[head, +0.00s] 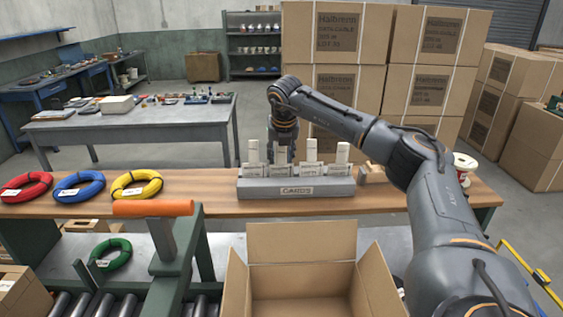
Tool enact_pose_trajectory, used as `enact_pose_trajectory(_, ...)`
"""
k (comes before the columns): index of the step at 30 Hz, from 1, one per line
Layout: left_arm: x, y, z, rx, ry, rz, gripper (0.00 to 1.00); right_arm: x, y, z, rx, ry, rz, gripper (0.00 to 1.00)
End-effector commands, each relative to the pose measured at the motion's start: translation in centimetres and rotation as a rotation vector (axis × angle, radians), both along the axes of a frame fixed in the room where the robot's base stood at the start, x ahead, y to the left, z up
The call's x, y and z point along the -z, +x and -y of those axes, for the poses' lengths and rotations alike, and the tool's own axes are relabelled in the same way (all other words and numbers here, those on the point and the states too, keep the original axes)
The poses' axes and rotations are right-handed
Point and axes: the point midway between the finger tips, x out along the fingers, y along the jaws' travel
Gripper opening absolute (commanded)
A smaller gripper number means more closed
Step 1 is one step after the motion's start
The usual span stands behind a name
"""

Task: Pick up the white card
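A grey card holder (296,189) labelled "CARDS" stands on the wooden bench. Several white cards stand upright in it, among them the left one (253,153), one right of the middle (311,151) and the right one (342,154). My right gripper (282,157) points down at the holder, at the slot between the left card and the one right of the middle. Its fingertips are small and dark, and whether they are apart or closed on a card there does not show. My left gripper is not in view.
Red (26,187), blue (78,186) and yellow (136,184) cable coils lie on the bench's left. An open cardboard box (302,243) stands in front. A green coil (110,254) lies lower left, near an orange-handled green frame (153,208). Stacked cartons (335,35) stand behind.

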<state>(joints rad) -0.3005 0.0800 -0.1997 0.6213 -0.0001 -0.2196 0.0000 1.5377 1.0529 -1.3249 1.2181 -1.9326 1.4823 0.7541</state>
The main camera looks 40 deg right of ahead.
Motion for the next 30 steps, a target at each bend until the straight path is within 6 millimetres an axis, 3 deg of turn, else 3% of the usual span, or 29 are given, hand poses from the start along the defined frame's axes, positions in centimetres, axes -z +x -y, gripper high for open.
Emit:
enact_pose_trajectory(3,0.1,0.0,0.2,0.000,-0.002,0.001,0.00,0.0,0.0,0.0,0.000,0.000,0.000,0.38)
enact_pose_trajectory(8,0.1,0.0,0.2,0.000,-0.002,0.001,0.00,0.0,0.0,0.0,0.000,0.000,0.000,0.08)
enact_pose_trajectory(22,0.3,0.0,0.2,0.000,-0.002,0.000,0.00,-0.7,0.1,0.0,0.000,-0.001,0.003,0.08)
enact_pose_trajectory(30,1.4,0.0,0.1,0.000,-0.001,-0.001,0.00,-4.5,0.2,0.0,0.000,-0.001,0.007,0.08)
